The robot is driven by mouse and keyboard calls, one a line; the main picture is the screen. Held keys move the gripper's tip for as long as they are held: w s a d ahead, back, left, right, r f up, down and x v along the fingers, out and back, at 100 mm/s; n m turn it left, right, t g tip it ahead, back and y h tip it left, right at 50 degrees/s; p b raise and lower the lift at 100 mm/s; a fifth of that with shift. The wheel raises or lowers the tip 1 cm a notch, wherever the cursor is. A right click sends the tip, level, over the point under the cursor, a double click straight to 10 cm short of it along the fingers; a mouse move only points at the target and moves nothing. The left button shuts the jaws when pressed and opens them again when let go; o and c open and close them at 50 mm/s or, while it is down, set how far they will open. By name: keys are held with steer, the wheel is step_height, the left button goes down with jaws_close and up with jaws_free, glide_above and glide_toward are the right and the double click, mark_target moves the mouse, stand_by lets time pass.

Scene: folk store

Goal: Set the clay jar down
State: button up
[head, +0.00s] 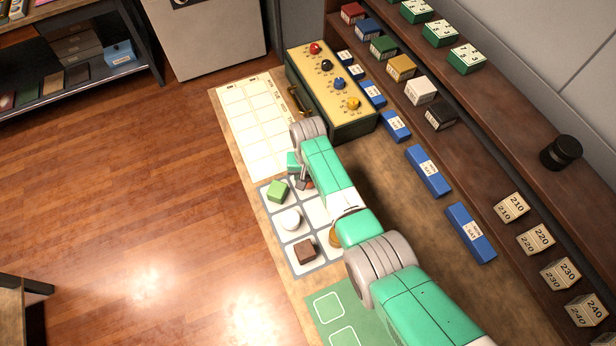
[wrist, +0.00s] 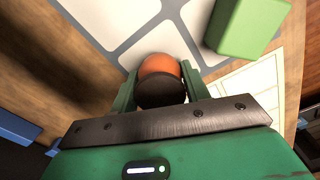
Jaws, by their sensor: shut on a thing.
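The clay jar (wrist: 160,66), round and orange with a dark top, sits between the two fingers of my gripper (wrist: 158,88) in the wrist view. The fingers are shut on its sides. In the head view my gripper (head: 304,182) is over the upper part of a grey mat (head: 264,207) with white squares, and only a small orange-brown bit of the jar (head: 310,184) shows. My arm hides part of the mat. I cannot tell whether the jar's underside touches the mat.
A box with coloured knobs (head: 325,75) and a white chart (head: 250,115) lie beyond. Shelves (head: 500,150) line the right.

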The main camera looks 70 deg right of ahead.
steer(key=shift+f, duration=0.2)
steer(key=o, duration=1)
steer(key=shift+o, duration=0.2)
steer(key=shift+r, duration=0.1)
step_height(320, 180, up, 12)
steer(key=p, duration=0.2)
steer(key=shift+r+p, duration=0.1)
steer(key=shift+p, duration=0.25)
steer(key=shift+w, duration=0.15)
